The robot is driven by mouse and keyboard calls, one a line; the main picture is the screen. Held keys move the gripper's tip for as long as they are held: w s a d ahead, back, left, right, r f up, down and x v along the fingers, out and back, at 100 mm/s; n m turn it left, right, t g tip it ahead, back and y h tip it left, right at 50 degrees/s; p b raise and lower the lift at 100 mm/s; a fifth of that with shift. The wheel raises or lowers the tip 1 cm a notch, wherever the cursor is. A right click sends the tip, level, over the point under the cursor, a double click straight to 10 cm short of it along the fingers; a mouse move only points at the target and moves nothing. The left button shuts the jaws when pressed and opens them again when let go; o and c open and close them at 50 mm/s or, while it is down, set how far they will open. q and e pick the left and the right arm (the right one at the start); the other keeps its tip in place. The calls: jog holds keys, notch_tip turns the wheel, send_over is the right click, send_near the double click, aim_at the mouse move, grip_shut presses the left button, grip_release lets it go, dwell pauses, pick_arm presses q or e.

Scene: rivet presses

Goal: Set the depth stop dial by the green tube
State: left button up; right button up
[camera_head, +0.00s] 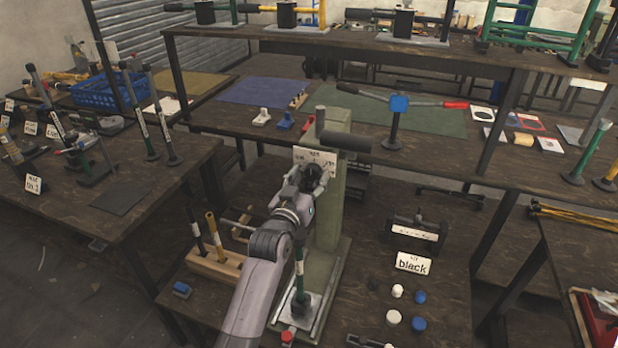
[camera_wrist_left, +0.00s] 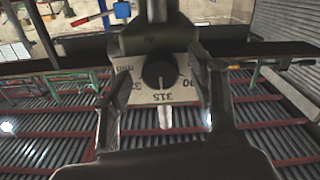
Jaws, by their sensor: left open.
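The depth stop dial is a dark round knob on a pale numbered plate (camera_head: 316,158), on the front of a grey-green press column (camera_head: 329,205). In the left wrist view the dial knob (camera_wrist_left: 160,75) shows close up, with "315" readable beside it. My left gripper (camera_head: 310,182) is open in front of the plate. Its fingers stand left and right of the knob, and I cannot tell whether they touch it. A dark green tube (camera_head: 299,270) with a pale band stands upright at the press foot, partly beside my left arm. My right gripper is not in view.
A wooden block (camera_head: 215,264) with upright rods stands left of the press. On the right are a sign reading "black" (camera_head: 413,263) and several black, white and blue caps (camera_head: 419,298). A bench with mats (camera_head: 425,122) and a red-handled tool (camera_head: 455,104) runs behind.

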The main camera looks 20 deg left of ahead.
pick_arm(q)
jog(key=c, duration=1.2)
jog(key=shift+o, duration=0.2)
jog(key=shift+m, duration=0.3)
jog(key=shift+r+m+p, duration=0.1)
jog(key=shift+m+p, duration=0.75)
jog(key=shift+m, duration=0.15)
jog(key=m+p, duration=0.1)
jog(key=m, duration=0.1)
jog(key=shift+m, duration=0.4)
jog(key=m+p, duration=0.1)
jog(key=m, duration=0.2)
jog(key=shift+m+p, duration=0.3)
jog(key=shift+m, duration=1.3)
